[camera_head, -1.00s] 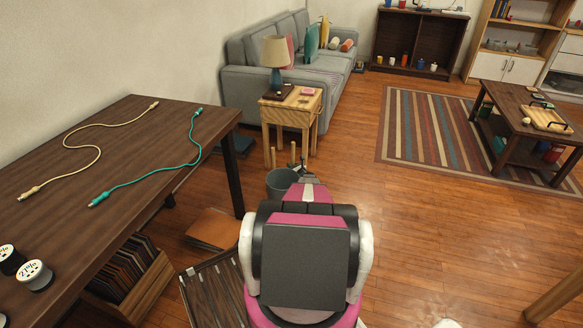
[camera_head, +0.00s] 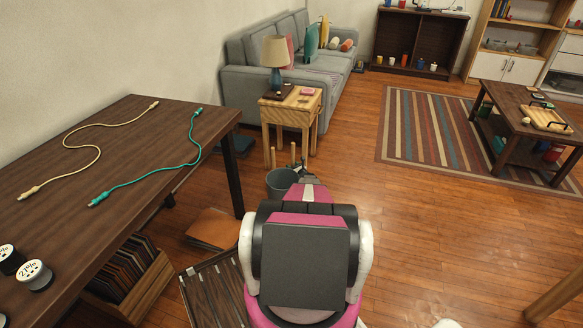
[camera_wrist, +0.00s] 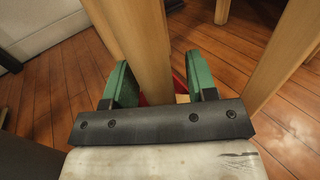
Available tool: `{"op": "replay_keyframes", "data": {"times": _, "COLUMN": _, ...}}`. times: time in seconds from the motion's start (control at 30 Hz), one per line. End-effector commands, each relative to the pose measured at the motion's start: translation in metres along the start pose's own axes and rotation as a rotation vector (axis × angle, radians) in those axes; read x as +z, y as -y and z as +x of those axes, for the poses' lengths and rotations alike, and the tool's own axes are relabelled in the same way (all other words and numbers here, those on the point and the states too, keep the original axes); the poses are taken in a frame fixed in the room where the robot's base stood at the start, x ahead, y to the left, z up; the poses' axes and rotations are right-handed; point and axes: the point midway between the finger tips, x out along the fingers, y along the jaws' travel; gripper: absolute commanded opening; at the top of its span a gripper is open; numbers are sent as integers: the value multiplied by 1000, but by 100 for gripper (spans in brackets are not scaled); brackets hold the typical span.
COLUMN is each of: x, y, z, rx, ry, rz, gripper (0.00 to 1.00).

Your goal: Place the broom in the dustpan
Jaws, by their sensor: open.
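My gripper (camera_wrist: 160,90) is open in the wrist view, with a green finger on each side. A pale wooden shaft (camera_wrist: 138,40) runs down between the fingers, closer to the left one. Whether it touches a finger I cannot tell. Something red (camera_wrist: 180,88) shows partly behind the gripper bar. In the head view, my gripper (camera_head: 306,172) is beside a grey bucket-like container (camera_head: 280,182), partly hidden by my arm. Two thin wooden uprights (camera_head: 273,156) show near it. I cannot tell for sure which parts are the broom or the dustpan.
A wooden side table (camera_head: 292,102) with a lamp (camera_head: 276,62) stands just behind the container. Other pale wooden uprights (camera_wrist: 290,55) are close on the right in the wrist view. A dark desk (camera_head: 130,150) is on the left. Open floor (camera_head: 430,230) lies to the right.

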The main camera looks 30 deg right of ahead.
Motion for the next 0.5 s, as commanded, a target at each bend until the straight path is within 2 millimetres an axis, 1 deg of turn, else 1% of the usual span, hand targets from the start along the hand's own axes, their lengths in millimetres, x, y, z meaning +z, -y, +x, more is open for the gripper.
{"op": "replay_keyframes", "data": {"times": 0.17, "x": 2, "y": -1, "z": -26, "rx": -1, "ry": 0, "rz": 0, "gripper": 52}}
{"op": "replay_keyframes", "data": {"times": 0.5, "x": 1, "y": -1, "z": -93, "rx": -1, "ry": 0, "rz": 1, "gripper": 52}}
